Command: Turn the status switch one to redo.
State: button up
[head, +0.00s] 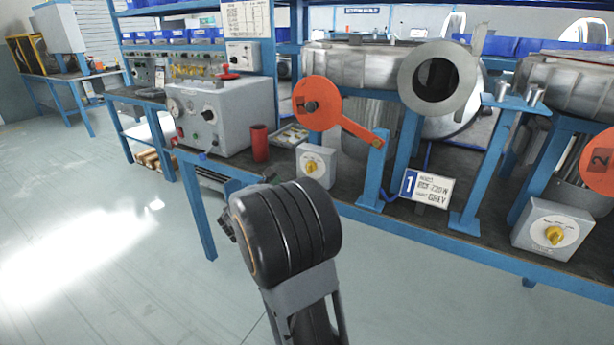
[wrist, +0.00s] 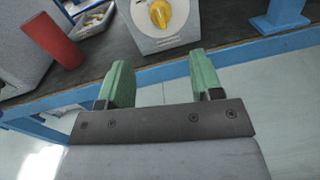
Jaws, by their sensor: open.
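Status switch one is a grey box with a yellow rotary knob (head: 312,167) on its sloped face, on the bench left of the number 1 sign (head: 428,188). The knob also shows at the top of the wrist view (wrist: 160,13). Its dial lettering is too small to read. My gripper (wrist: 160,85) is open and empty, its two green fingers pointing toward the box and apart from it. In the head view my arm hides the gripper.
An orange lever (head: 345,117) stands above the box. A red cylinder (head: 260,143) stands left of it on the bench. A second box with a yellow knob (head: 555,235) sits at the right. The blue bench edge (wrist: 250,50) runs in front; the floor before it is clear.

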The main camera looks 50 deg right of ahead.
aim_at(307, 169)
jog(key=w+d+b, duration=0.1)
jog(key=w+d, duration=0.1)
jog(key=d, duration=0.9)
jog(key=shift+d, duration=0.15)
jog(key=shift+c, duration=0.3)
jog(key=c, duration=0.9)
jog(key=shift+r, duration=0.1)
jog(key=n+p, duration=0.3)
jog(key=n, duration=0.1)
jog(key=shift+r+p, duration=0.1)
jog(key=shift+p, duration=0.25)
jog(key=n+p, duration=0.4)
jog(key=shift+n, duration=0.4)
jog(key=shift+o, duration=0.2)
jog(key=shift+f+n, duration=0.25)
jog(key=shift+n, duration=0.05)
